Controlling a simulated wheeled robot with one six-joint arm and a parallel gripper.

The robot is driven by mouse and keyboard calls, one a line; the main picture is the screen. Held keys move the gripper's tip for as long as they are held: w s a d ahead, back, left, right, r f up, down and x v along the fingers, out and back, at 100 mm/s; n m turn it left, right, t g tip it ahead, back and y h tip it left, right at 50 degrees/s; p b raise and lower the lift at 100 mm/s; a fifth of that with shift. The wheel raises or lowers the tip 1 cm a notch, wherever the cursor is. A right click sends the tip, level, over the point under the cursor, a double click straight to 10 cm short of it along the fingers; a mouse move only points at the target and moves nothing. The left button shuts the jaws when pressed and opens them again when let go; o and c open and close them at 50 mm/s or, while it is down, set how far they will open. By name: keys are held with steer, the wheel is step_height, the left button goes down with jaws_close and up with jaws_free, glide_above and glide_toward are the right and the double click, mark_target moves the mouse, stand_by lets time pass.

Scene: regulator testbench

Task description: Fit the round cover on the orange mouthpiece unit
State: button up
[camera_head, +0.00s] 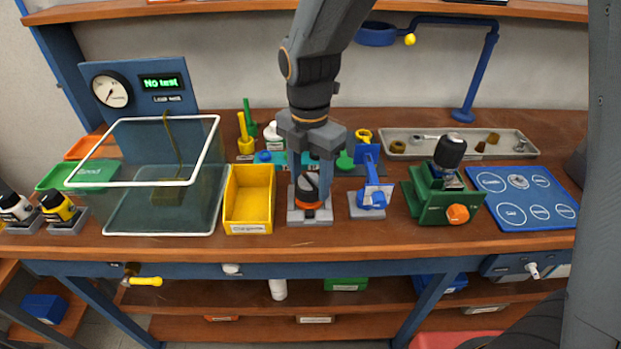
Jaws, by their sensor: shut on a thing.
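The orange mouthpiece unit (310,205) stands on a small grey stand (310,218) near the front middle of the bench. Its orange ring shows low down. My gripper (310,186) points straight down over it, with its two blue-grey fingers on either side. The fingers are shut on a small dark round part (309,182), apparently the round cover, at the top of the unit. The fingers hide its sides, and I cannot tell whether it is seated or only resting there.
A yellow bin (231,220) stands close on the left, beside a clear tank (113,228). A blue fixture (373,195) and a green vice (412,204) stand on the right. Black-topped white (15,208) and yellow (57,207) units stand far left. A grey tray (394,131) lies behind.

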steer(key=shift+f, duration=0.55)
stand_by(0.4)
steer(key=o, duration=1.6)
steer(key=shift+r, duration=0.15)
steer(key=shift+r+p, duration=3.15)
steer(key=shift+r, duration=0.7)
steer(key=shift+d, duration=0.1)
